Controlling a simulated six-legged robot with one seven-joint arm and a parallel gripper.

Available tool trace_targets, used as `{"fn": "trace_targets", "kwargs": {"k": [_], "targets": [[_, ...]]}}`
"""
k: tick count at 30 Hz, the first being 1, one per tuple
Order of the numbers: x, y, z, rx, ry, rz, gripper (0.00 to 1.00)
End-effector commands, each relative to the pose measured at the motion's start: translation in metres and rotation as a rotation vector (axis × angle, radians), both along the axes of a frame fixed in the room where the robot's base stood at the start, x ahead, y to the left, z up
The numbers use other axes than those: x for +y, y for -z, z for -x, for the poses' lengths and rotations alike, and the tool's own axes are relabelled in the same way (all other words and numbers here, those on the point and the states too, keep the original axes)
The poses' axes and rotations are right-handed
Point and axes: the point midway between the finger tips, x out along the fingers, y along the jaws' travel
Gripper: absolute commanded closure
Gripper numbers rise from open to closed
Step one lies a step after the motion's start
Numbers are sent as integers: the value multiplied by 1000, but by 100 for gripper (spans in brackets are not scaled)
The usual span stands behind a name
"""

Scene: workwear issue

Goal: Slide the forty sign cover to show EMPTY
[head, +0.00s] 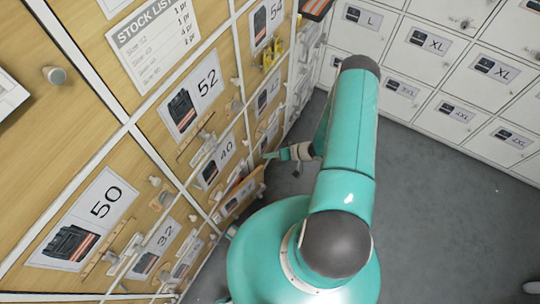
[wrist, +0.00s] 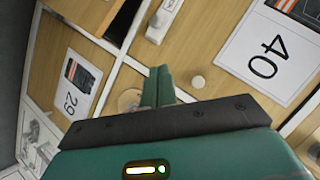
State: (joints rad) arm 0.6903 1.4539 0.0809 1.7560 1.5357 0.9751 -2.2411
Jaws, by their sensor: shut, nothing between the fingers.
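The forty door carries a white label with a black 40 and a picture of dark and orange clothing (head: 218,163). The label shows rotated at the upper right of the wrist view (wrist: 268,52). In the wrist view a pale sliding piece with a raised round knob (wrist: 164,20) is at the top, left of the label; it looks like the sign cover, but I cannot be sure. No word EMPTY is readable. My gripper (head: 267,156) is shut and empty, beside the locker front. In the wrist view its closed fingers (wrist: 158,86) point toward the wood below that piece, apart from it.
Wooden lockers with labels 50 (head: 95,212), 52 (head: 195,95) and 54 (head: 266,20) carry projecting knobs and bars. A round pale knob (wrist: 197,82) is right of my fingers. White lockers (head: 455,80) stand at the back.

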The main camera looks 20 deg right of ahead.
Motion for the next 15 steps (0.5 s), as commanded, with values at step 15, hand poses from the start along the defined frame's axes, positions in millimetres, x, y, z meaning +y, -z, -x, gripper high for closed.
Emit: {"fn": "trace_targets", "kwargs": {"k": [15], "targets": [[68,53,-30,2,-1,-1,100]]}}
